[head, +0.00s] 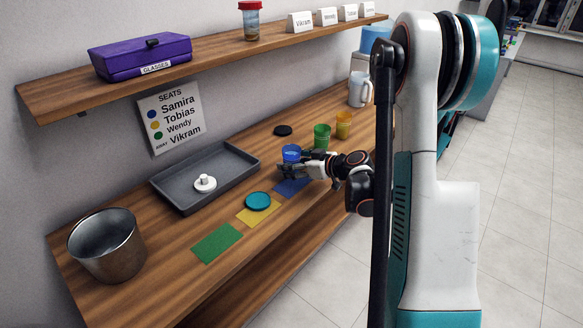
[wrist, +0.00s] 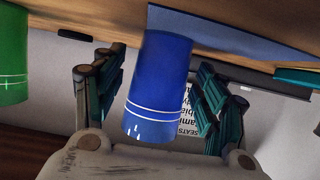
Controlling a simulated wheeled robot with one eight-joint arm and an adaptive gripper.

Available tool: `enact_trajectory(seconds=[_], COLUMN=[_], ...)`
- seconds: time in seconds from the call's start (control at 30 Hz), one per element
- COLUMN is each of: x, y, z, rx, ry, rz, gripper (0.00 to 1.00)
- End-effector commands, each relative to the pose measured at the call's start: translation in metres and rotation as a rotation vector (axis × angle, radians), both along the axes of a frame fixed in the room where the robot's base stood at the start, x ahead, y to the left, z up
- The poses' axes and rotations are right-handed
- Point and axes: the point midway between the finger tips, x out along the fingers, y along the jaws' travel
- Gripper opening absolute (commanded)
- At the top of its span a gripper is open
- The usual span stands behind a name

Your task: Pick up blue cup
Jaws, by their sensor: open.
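The blue cup (head: 291,153) stands on the wooden counter by the right end of the grey tray, its lower part hidden behind my gripper in the head view. In the wrist view the blue cup (wrist: 157,86) sits between the two fingers, with visible room on the left side and little on the right. My gripper (head: 290,170) is open, low over the counter, with its fingers on either side of the cup. In the wrist view my gripper (wrist: 155,90) shows both fingers apart. I cannot tell whether a finger touches the cup.
The grey tray (head: 165,184) lies left. Blue (head: 291,187), yellow and green mats line the front. A shelf (head: 210,57) hangs above.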

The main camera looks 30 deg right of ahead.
Motion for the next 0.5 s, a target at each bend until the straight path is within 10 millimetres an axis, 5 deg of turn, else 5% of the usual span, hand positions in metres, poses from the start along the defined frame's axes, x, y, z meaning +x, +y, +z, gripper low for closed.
enact_trajectory(seconds=[0.3, 0.5], x=[0.0097, 0.0095], y=[0.0035, 0.0035], z=[-0.0035, -0.0035], rx=[0.001, 0.001], ry=[-0.001, 0.0], rz=[-0.001, -0.001], gripper=[0.66, 0.2])
